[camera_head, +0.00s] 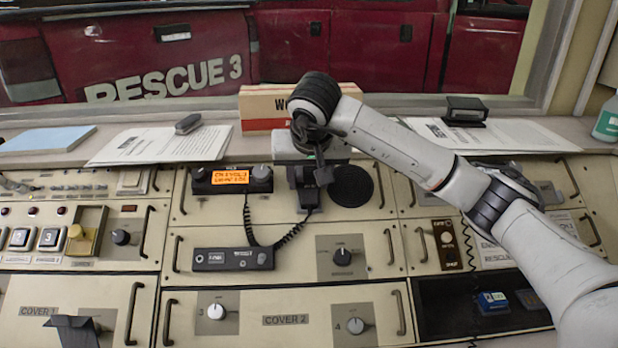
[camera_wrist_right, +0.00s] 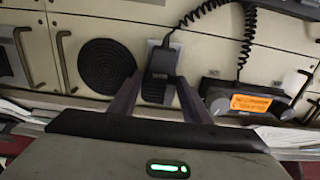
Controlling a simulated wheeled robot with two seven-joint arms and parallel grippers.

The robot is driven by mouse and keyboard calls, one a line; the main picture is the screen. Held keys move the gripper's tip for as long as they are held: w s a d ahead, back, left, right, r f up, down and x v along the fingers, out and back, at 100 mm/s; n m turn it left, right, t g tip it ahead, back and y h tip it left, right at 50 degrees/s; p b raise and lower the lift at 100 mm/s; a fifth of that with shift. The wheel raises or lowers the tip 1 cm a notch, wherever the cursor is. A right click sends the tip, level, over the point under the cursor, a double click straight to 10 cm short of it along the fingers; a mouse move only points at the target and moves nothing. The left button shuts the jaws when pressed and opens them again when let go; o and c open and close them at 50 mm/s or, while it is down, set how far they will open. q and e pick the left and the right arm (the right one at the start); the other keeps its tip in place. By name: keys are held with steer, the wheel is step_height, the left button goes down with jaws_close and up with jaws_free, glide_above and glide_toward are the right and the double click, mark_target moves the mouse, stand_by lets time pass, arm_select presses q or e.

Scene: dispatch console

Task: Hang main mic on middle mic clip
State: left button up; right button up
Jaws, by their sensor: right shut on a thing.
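The main mic (camera_head: 308,196) is a small black handset with a coiled cord, upright against the upper middle panel. My right gripper (camera_head: 318,165) reaches down to it from above. In the right wrist view the mic (camera_wrist_right: 160,64) lies between the two fingers of this gripper (camera_wrist_right: 158,80), which is shut on it. The mic is in front of a light grey plate (camera_wrist_right: 174,46). The middle mic clip cannot be made out behind the mic and gripper, so I cannot tell whether they touch. My left gripper is not in view.
A radio with an orange display (camera_head: 231,178) is left of the mic, and a round black speaker (camera_head: 352,187) is right. The coiled cord (camera_head: 290,234) loops over a black unit (camera_head: 232,259) below. A cardboard box (camera_head: 262,108) stands on the ledge behind.

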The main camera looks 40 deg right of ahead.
steer(key=o, duration=1.3)
steer(key=v, duration=1)
steer(key=shift+s+r, duration=0.1)
steer(key=shift+r, duration=0.05)
